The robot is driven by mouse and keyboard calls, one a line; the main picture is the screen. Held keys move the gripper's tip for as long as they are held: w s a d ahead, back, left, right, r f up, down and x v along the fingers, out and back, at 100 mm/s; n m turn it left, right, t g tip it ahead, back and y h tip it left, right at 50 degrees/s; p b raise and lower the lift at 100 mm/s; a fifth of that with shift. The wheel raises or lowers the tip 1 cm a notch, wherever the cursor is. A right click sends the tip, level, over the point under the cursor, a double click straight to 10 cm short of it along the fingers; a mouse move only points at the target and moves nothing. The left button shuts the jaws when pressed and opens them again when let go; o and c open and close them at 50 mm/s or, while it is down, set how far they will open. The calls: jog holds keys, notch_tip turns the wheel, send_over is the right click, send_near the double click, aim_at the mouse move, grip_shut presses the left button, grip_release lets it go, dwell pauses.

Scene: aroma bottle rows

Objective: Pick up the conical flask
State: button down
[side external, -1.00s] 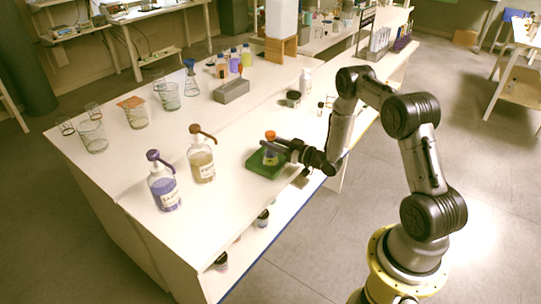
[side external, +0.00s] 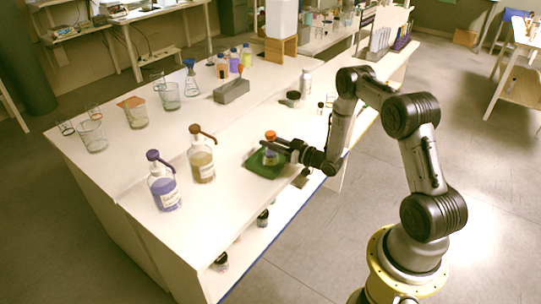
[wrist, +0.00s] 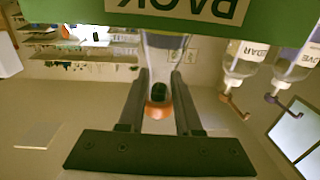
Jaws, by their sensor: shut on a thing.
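The conical flask (side external: 270,157) has an orange stopper and stands upright over the green mat at the front edge of the bench. My gripper (side external: 277,147) reaches in from the right and is shut on the flask's upper part, below the stopper. In the wrist view, which is upside down, the flask (wrist: 165,42) is between the two dark fingers (wrist: 160,85), with its orange stopper towards me. The fingers hide part of the flask in the side view. I cannot tell whether its base touches the mat.
Two pump bottles, purple (side external: 164,190) and tan (side external: 202,162), stand left of the mat. A grey block (side external: 231,91) and several empty beakers are farther back. The bench between the mat and the grey block is clear.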

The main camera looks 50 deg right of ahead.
aim_at(275, 135)
jog(key=shift+r, duration=0.15)
dwell(0.3)
jog(key=shift+r, duration=0.5)
notch_tip(275, 135, up, 2)
jog(key=shift+r, duration=0.1)
jog(key=s+a+r, duration=0.2)
jog(key=s+r, duration=0.4)
jog(key=r, duration=0.1)
jog(key=s+a+r, duration=0.3)
jog(key=s+r, duration=0.4)
jog(key=r, duration=0.1)
jog(key=shift+r, duration=0.25)
